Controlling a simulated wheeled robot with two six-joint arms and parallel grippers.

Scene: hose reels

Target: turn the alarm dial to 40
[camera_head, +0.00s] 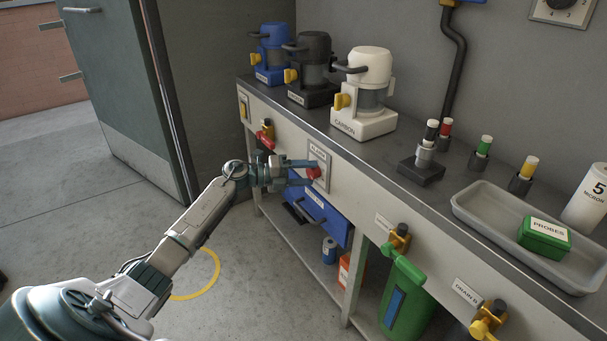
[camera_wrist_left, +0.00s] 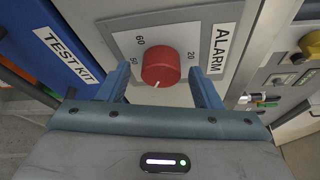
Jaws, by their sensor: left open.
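The red alarm dial (camera_wrist_left: 161,66) sits on a pale panel plate (camera_wrist_left: 182,36) labelled ALARM in the left wrist view. Its white mark points to the bottom of that picture, slightly left. The numbers 60, 50 and 20 show around it; I cannot see a 40. In the head view the red dial (camera_head: 312,172) is on the bench front, under its ALARM label. My left gripper (camera_head: 302,172) is open in front of it. In the wrist view its blue fingers stand on either side of the dial, with gaps between them and it. My right gripper is not in view.
Pump-like machines, including a white one (camera_head: 366,95), stand on the bench top. The floor in front is mostly clear.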

